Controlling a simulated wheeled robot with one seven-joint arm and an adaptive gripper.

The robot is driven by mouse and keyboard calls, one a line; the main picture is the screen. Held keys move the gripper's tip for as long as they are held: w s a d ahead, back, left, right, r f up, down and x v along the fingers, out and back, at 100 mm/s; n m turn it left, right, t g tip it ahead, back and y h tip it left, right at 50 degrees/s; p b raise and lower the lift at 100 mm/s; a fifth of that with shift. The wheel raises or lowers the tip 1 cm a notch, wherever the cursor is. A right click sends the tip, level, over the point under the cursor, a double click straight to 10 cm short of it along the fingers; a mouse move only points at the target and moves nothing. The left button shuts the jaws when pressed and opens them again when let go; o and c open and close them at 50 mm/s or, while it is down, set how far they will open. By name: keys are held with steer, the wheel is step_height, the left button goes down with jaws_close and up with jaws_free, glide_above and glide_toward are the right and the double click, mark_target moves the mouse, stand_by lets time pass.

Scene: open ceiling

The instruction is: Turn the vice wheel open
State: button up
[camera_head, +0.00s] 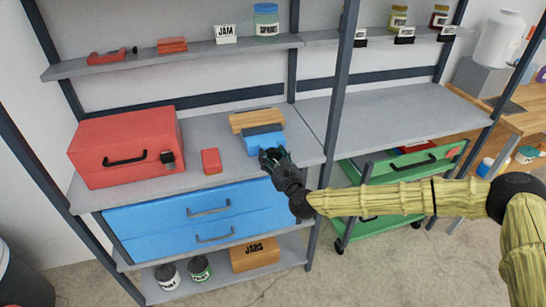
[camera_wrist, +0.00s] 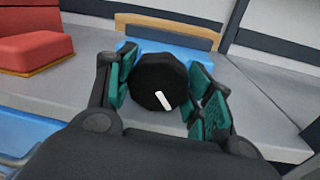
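The vice wheel is a black, many-sided knob (camera_wrist: 152,78) with a white mark slanting on its face, in the middle of the wrist view. Behind it is the blue vice (camera_head: 262,140), on the grey shelf with wood at its back. My gripper (camera_head: 272,157) is at the vice's front. In the wrist view its teal-padded fingers (camera_wrist: 162,92) stand on either side of the knob. The pads are very close to the knob; I cannot tell whether both touch it. In the head view my gripper hides the knob.
A red toolbox (camera_head: 125,145) and a small red box (camera_head: 211,161) stand left of the vice. Wood (camera_head: 255,118) lies behind it. Blue drawers (camera_head: 200,215) are below. A grey post (camera_head: 338,90) stands to the right. The right shelf (camera_head: 390,110) is clear.

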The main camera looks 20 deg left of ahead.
steer(key=shift+c, duration=0.7)
steer(key=shift+f+n+b, duration=0.1)
steer(key=shift+n+b, duration=0.6)
steer(key=shift+b, duration=0.25)
steer(key=shift+n+b, duration=0.55)
steer(key=shift+n, duration=0.35)
steer(key=o, duration=1)
steer(key=shift+o, duration=0.2)
steer(key=v, duration=1.2)
steer(key=shift+r, duration=0.3)
